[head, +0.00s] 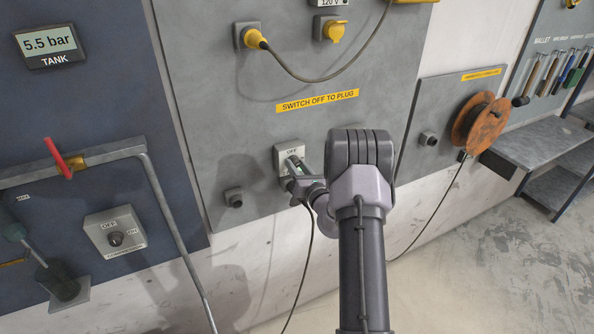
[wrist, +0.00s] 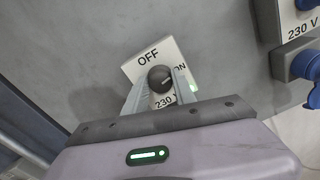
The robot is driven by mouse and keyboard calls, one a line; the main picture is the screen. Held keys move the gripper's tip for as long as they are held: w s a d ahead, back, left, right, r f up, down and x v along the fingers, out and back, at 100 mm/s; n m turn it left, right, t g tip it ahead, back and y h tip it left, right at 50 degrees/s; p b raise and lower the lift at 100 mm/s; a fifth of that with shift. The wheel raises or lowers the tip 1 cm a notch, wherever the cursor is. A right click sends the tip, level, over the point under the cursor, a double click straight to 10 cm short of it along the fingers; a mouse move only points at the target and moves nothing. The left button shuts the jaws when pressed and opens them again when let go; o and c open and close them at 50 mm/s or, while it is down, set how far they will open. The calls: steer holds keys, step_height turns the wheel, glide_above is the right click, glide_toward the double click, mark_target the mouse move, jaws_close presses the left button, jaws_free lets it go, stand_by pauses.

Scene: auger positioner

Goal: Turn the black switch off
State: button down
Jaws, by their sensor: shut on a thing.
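The black switch (wrist: 160,77) is a round dark knob on a white plate (wrist: 137,66) marked OFF, ON and 230 V. A pale mark on the knob seems to point right, toward ON. My gripper (wrist: 159,88) has one finger on each side of the knob and is shut on it. In the head view, the plate (head: 291,152) with OFF shows on the grey wall panel, and my gripper (head: 296,176) reaches it from the right. The knob is mostly hidden there. A small green light (wrist: 194,86) shows beside the right finger.
Another OFF/ON switch box (head: 116,239) is at the lower left, below a pipe with a red lever (head: 58,158). A yellow plug (head: 256,39) with a cable is above. Blue connectors (wrist: 308,66) are right of my gripper. A cable reel (head: 481,123) hangs at the right.

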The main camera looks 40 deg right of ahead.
steer(key=n+b, duration=0.4)
steer(key=shift+f+n+b, duration=0.2)
steer(key=shift+n+b, duration=0.1)
steer(key=n+b, duration=0.4)
steer(key=b, duration=0.1)
steer(key=shift+n, duration=0.4)
steer(key=n+b, duration=0.5)
steer(key=b, duration=0.1)
steer(key=shift+y, duration=0.3)
steer(key=n+b, duration=0.1)
steer(key=b, duration=0.1)
steer(key=shift+r+n+t+b, duration=0.2)
steer(key=shift+n+t+b, duration=0.1)
steer(key=shift+n+b, duration=0.1)
steer(key=shift+r, duration=0.15)
steer(key=c, duration=1.1)
jaws_free()
steer(key=shift+o, duration=0.2)
steer(key=shift+w, duration=0.1)
